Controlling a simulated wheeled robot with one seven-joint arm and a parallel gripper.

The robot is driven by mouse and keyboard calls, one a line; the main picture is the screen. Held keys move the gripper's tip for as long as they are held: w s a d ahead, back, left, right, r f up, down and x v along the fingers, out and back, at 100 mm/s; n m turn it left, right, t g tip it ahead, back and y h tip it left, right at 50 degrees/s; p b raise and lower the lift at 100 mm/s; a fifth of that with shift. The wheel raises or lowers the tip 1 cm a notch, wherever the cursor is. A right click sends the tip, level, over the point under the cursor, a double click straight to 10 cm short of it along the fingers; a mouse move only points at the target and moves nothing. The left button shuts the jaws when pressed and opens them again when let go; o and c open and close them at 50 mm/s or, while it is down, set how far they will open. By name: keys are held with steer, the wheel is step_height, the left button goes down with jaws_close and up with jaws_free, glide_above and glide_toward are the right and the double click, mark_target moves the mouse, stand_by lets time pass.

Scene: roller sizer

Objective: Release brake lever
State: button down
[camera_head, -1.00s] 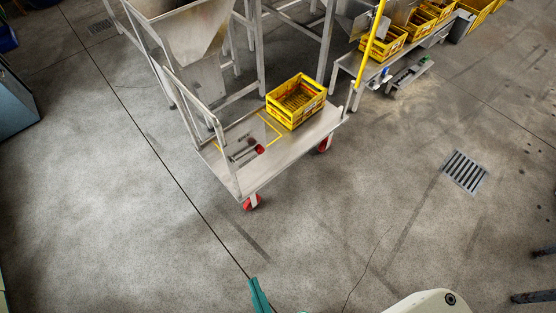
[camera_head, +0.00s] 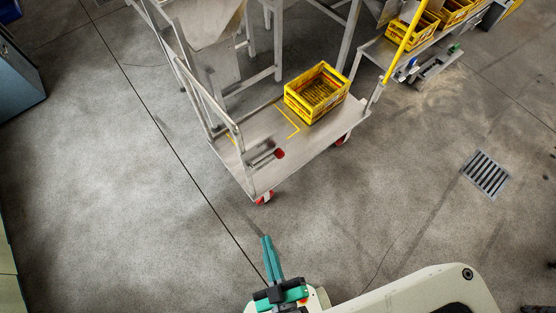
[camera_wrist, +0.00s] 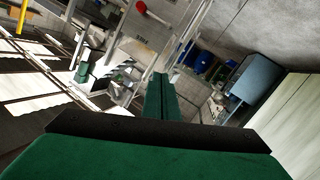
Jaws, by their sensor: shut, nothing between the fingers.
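The brake lever, a short dark bar with a red knob (camera_head: 280,154), is on the deck of the metal cart (camera_head: 310,150), near its handle end. A red knob (camera_wrist: 141,7) also shows at the top of the wrist view. My gripper (camera_head: 266,240) has green fingers and is low in the head view, in front of the cart and apart from it. In the wrist view its fingers (camera_wrist: 160,80) lie together, shut with nothing between them. Whether the lever is engaged cannot be told.
A yellow crate (camera_head: 317,92) stands on the cart's far part. The cart has red wheels (camera_head: 264,197) and an upright tube handle (camera_head: 207,92). A steel hopper frame (camera_head: 275,45) stands behind it. A floor drain (camera_head: 486,174) is at right. The floor between gripper and cart is clear.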

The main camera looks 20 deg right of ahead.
steer(key=w+d+f+n+t+y, duration=0.2)
steer(key=w+d+f+n, duration=0.4)
steer(key=w+f+n, duration=0.45)
steer(key=w+d+f+n+t+y, duration=0.1)
steer(key=w+d+f+n+y, duration=0.1)
steer(key=w+d+f+n, duration=0.85)
steer(key=w+a+r+n, duration=0.3)
steer(key=w+r+n, duration=0.1)
steer(key=w, duration=0.4)
steer(key=shift+a+r+n, duration=0.25)
steer(key=shift+r+n, duration=0.05)
steer(key=shift+n, duration=0.3)
